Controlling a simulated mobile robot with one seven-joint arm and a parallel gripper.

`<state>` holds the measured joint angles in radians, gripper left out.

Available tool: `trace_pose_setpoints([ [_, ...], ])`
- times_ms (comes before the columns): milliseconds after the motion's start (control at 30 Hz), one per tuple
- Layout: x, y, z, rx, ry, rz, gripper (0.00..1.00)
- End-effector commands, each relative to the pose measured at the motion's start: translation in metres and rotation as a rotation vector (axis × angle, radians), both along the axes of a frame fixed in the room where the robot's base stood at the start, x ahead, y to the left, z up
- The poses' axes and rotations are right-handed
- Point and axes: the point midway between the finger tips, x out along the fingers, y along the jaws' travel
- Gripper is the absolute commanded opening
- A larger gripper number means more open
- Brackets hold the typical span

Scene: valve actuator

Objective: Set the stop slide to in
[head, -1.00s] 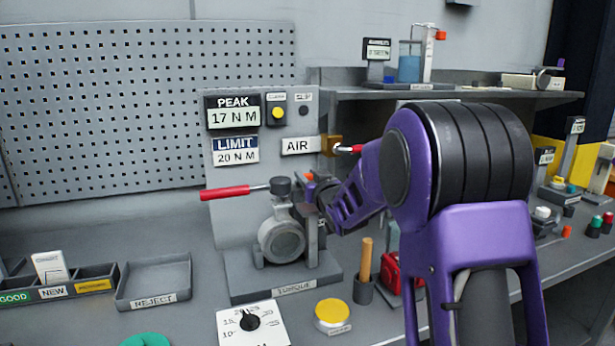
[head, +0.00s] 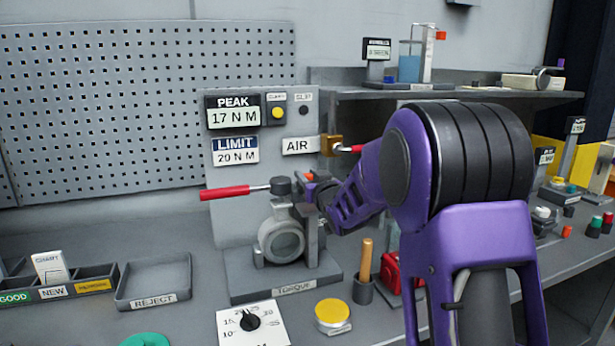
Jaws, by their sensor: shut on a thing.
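The torque fixture (head: 282,240) stands on the bench, with a round clamp body and a lever with a red handle (head: 226,193) pointing left. My gripper (head: 312,192) reaches in from the right at the upper right of the fixture. It is shut on a small part there, which I take to be the stop slide. A small orange-red piece (head: 309,177) shows at the fingertips. My fingers and wrist hide most of the slide, so I cannot tell its position.
A panel behind the fixture carries the peak display (head: 233,111), limit display (head: 236,150) and the air valve with red handle (head: 345,148). A dial (head: 252,322), a yellow button (head: 333,312) and a wooden-handled tool (head: 365,260) stand in front. The reject tray (head: 153,282) is left.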

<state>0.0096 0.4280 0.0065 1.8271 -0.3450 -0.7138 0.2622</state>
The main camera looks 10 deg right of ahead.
Motion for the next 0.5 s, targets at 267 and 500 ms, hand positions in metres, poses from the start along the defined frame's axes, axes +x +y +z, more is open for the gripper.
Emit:
trace_pose_setpoints([
  [267, -0.0001, 0.0, -0.0003, 0.0, 0.001, 0.0, 0.0],
  [500, -0.0008, 0.0034, -0.0035, 0.0, -0.002, 0.001, 0.0],
])
